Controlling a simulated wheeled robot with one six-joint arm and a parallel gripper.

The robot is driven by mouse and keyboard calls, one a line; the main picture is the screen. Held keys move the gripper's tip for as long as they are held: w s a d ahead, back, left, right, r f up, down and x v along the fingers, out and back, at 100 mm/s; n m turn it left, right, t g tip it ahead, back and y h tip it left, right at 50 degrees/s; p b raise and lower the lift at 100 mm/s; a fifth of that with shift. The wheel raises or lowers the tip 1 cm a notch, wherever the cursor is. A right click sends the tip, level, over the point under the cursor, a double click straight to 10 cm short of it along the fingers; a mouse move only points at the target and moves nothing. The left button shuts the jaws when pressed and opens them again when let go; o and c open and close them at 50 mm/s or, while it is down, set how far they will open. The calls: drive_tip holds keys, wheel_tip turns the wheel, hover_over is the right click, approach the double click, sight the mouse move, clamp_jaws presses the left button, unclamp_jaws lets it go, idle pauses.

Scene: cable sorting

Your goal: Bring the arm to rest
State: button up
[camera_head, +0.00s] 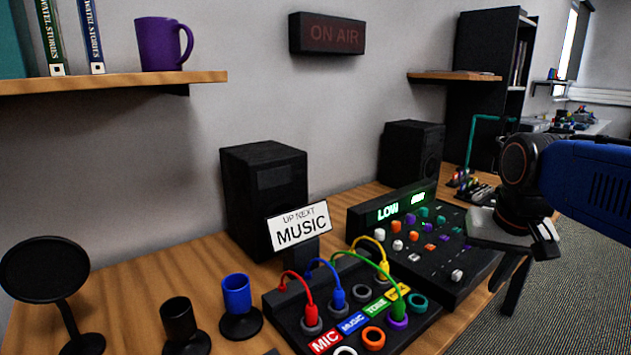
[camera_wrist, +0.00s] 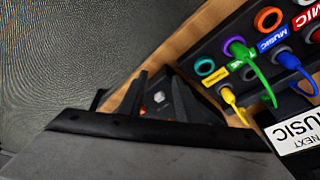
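My gripper (camera_head: 532,262) hangs at the right in the head view, beside the right end of the mixer. Its dark fingers stand apart with nothing seen between them. In the wrist view, dark finger shapes rise from the lower edge, with part of the mixer behind them. The black patch box (camera_head: 283,302) stands at the front of the desk, clear of my gripper. Red (camera_head: 309,300), blue (camera_head: 338,292), yellow (camera_head: 381,260) and green (camera_head: 398,305) cable plugs stand on it. The green plug (camera_wrist: 237,48) is over a purple ring in the wrist view.
The mixer (camera_head: 440,262) lies close to my gripper on the desk (camera_head: 150,262). A sign reading MUSIC (camera_head: 300,227), two speakers (camera_head: 262,190), a blue cup (camera_head: 237,295), a black cup (camera_head: 180,322) and a round black stand (camera_head: 45,270) also stand there. Open floor (camera_head: 590,290) lies right.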

drive_tip(key=s+a+f+n+t, duration=0.1)
drive_tip(key=s+a+f+n, duration=0.1)
drive_tip(key=s+f, duration=0.8)
drive_tip(key=shift+s+a+f+n+t, duration=0.15)
drive_tip(key=shift+f+n+t, duration=0.15)
drive_tip(key=shift+f+n, duration=0.35)
